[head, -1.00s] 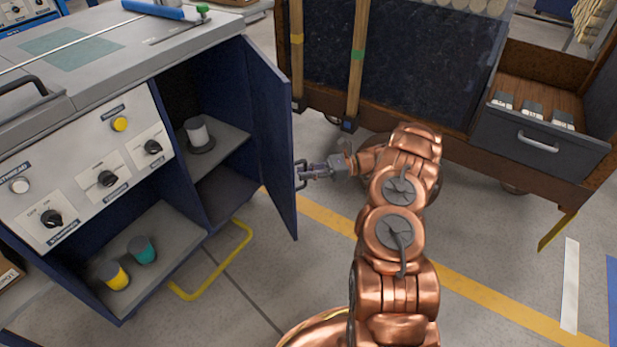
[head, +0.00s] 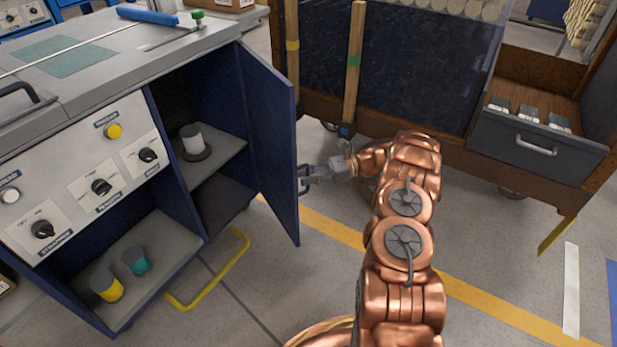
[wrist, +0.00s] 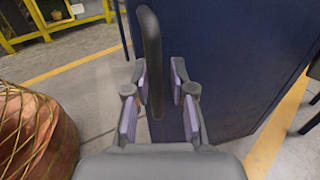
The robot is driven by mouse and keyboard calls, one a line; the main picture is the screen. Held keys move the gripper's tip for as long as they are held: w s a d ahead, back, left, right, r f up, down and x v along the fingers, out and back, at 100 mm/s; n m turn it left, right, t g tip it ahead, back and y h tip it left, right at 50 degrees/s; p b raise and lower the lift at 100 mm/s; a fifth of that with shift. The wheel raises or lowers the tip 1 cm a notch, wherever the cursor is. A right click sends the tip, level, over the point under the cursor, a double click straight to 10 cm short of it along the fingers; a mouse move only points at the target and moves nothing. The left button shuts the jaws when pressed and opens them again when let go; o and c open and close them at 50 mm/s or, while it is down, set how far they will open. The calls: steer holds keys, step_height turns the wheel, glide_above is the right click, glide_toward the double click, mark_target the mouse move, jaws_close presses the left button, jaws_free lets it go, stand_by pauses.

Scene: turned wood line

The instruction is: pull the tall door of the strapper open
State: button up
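The tall dark blue door (head: 272,145) of the strapper (head: 92,185) stands wide open, swung out from the cabinet's right compartment. Its handle (head: 303,180) is on the outer face near the free edge. My gripper (head: 312,175) is at this handle. In the wrist view the dark handle bar (wrist: 152,55) stands between the two fingers of my gripper (wrist: 161,85), nearer the left finger. A gap shows between the bar and the right finger, so the fingers are around it but apart. The door (wrist: 225,60) fills the right of that view.
Inside the strapper, a white spool (head: 192,139) stands on a shelf. Yellow (head: 106,287) and teal (head: 136,261) spools stand in the lower left bay. A yellow floor bar (head: 215,275) juts out below. A wooden cart (head: 400,70) with an open drawer (head: 535,145) stands behind my arm.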

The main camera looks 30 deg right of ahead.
steer(key=shift+o, duration=1)
steer(key=shift+s+d, duration=0.1)
steer(key=shift+r, duration=4.95)
